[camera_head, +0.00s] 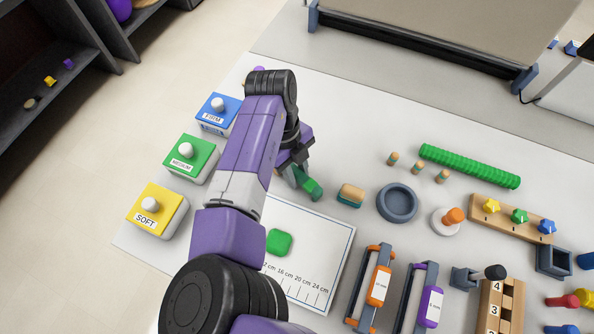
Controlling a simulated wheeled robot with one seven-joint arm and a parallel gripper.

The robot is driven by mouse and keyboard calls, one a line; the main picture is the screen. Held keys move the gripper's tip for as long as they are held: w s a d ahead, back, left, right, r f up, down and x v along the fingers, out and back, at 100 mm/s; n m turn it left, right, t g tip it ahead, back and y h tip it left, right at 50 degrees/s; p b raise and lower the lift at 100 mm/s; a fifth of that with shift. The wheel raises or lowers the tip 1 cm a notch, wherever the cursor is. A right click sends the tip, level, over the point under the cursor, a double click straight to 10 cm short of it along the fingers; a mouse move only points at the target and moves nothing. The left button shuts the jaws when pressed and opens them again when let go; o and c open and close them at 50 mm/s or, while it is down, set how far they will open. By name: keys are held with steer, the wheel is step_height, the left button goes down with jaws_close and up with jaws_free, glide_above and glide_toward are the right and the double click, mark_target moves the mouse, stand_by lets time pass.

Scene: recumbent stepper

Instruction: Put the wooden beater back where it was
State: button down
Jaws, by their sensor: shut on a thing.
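My gripper (310,187) is at the end of my arm, above the back edge of the white ruled sheet (324,263). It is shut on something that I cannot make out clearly. Green parts show at its end; I cannot tell whether these are fingertips or the held thing. I cannot pick out the wooden beater with certainty; my arm hides part of the table. A small wood-and-teal block (351,194) lies to the right of my gripper, apart from it.
Blue (218,113), green (190,158) and yellow (157,210) button boxes stand left of my arm. A green putty piece (279,242) lies on the sheet. A grey round dish (397,203), a ridged green bar (468,166) and a peg board (511,218) stand right.

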steer(key=c, duration=1.1)
jaws_free()
steer(key=b+v, duration=0.1)
steer(key=v, duration=1.1)
steer(key=shift+w, duration=0.1)
